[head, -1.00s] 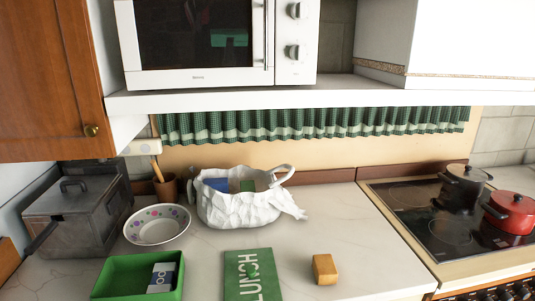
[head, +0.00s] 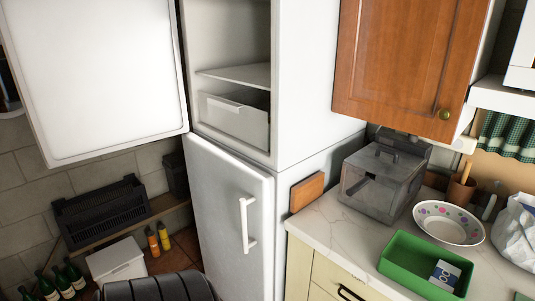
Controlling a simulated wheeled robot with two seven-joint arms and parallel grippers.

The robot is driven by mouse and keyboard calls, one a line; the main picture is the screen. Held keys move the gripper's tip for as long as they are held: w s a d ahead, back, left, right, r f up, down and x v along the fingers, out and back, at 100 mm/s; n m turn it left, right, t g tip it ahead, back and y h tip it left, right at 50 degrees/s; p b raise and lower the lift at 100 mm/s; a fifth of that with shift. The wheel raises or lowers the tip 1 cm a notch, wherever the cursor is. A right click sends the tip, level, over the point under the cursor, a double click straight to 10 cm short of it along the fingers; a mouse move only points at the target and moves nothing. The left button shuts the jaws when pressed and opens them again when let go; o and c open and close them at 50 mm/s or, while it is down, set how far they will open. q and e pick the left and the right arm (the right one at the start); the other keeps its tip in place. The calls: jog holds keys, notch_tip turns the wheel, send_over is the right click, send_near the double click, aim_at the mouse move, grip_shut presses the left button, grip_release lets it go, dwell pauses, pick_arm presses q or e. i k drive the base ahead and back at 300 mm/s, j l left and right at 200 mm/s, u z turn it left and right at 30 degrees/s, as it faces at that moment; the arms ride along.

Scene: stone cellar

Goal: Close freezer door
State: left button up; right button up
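The freezer door (head: 95,75) is a large white panel at the upper left in the head view. It stands wide open, swung out to the left of the white fridge-freezer. The upper compartment (head: 232,42) is exposed, with a shelf (head: 238,75) and a white drawer (head: 235,118) inside. The lower door (head: 232,215), with a white vertical handle (head: 247,224), looks shut. Neither of my grippers shows in the head view.
A counter (head: 335,232) to the right holds a grey metal box (head: 380,185), a patterned bowl (head: 448,222) and a green tray (head: 405,262). A black crate (head: 100,210), a white box (head: 117,262) and bottles (head: 70,275) are at the lower left.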

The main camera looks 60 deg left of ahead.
aim_at(91, 78)
jog(key=k+j+u, duration=0.15)
jog(key=j+u, duration=0.15)
jog(key=k+j+u, duration=0.15)
jog(key=j+u, duration=0.5)
jog(key=u, duration=0.5)
jog(key=k+j, duration=0.05)
jog(key=j, duration=0.05)
